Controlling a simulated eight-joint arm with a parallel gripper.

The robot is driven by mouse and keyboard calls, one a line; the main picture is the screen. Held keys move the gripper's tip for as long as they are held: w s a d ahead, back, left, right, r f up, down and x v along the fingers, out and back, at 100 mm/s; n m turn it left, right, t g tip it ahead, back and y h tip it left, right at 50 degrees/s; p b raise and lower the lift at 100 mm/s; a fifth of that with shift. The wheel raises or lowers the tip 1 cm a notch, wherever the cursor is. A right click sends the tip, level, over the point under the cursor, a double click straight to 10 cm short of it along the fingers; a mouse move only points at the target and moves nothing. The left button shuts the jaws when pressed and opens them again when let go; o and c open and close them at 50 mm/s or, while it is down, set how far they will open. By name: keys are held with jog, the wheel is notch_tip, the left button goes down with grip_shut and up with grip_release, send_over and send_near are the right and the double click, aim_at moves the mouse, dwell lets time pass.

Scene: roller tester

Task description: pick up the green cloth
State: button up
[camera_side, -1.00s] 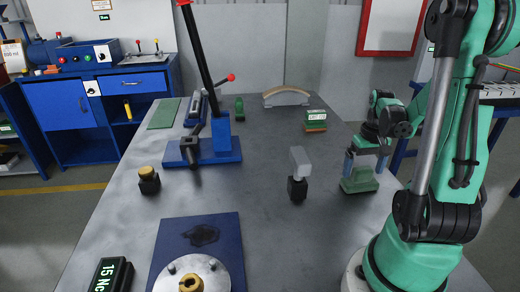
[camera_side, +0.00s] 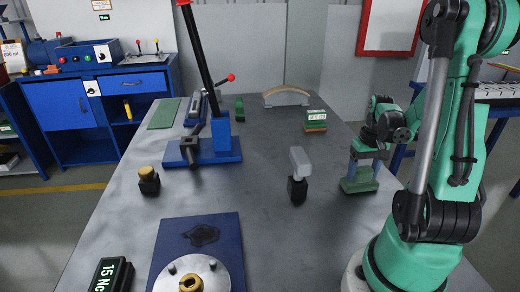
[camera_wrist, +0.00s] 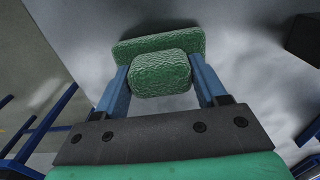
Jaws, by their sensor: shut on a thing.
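The green cloth (camera_side: 359,186) is at the right of the table in the side view, just in front of my arm's wrist. It shows a wide lower part and a narrower raised part. In the wrist view the textured raised part (camera_wrist: 160,74) sits between the two blue fingers, with the wider part behind it. My gripper (camera_wrist: 160,80) is shut on the raised part, one finger on each side. In the side view my gripper (camera_side: 366,154) points down at the cloth. The lower part appears to rest on the table.
A black-and-grey tool (camera_side: 299,177) stands left of the cloth. A small green stack (camera_side: 316,121) lies farther back. A blue-based press (camera_side: 203,154) with a tall lever and a blue plate (camera_side: 174,233) are to the left. The middle table (camera_side: 262,130) is clear.

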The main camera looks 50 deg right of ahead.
aim_at(364, 168)
jog(key=shift+r, duration=0.1)
notch_tip(364, 168, up, 20)
dwell(0.5)
